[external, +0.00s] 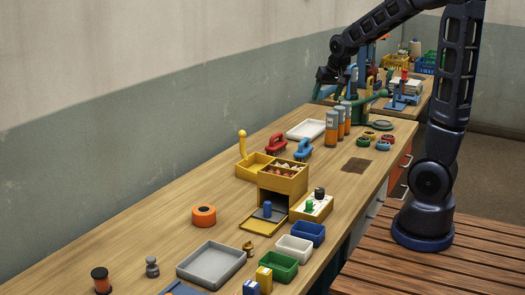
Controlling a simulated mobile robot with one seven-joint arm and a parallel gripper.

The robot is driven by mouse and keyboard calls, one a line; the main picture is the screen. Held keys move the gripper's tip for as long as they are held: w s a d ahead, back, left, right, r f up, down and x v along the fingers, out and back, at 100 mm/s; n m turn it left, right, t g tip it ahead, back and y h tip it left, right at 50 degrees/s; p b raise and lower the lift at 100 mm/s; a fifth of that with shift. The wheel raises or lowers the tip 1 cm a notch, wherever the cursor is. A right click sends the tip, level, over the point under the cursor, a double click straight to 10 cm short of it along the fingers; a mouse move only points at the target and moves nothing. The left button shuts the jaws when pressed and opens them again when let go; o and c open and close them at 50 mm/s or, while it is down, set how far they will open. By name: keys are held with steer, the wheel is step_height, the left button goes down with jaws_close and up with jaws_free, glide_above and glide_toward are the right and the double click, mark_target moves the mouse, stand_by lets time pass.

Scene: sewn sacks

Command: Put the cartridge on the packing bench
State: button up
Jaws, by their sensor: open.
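Three upright cylinders with orange and grey bands, which look like cartridges, stand close together on the long wooden bench (150,205); the front one (331,128) shows most fully. I cannot tell which one the task means. My gripper (329,82) is open above the far part of this bench, above and behind the cylinders, and appears apart from them. A second wooden bench (412,108) stands farther back; no label shows which is the packing bench.
A white tray (306,130), red and blue clamp-like tools (276,146) and a yellow open-fronted box (283,180) stand nearby. A green press (368,108) stands behind the cylinders. The far bench holds stacked papers (407,87) and crates. Bare wood runs along the left edge.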

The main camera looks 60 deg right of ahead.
steer(key=s+a+r+n+y, duration=0.1)
steer(key=s+a+n, duration=0.3)
steer(key=s+a, duration=0.6)
steer(key=s+a+r+n+y, duration=0.1)
steer(key=s+a+r+n, duration=0.3)
steer(key=s+a, duration=0.6)
steer(key=a, duration=0.5)
steer(key=shift+s+r+n, duration=0.15)
steer(key=shift+r+n, duration=0.15)
steer(key=shift+r, duration=0.05)
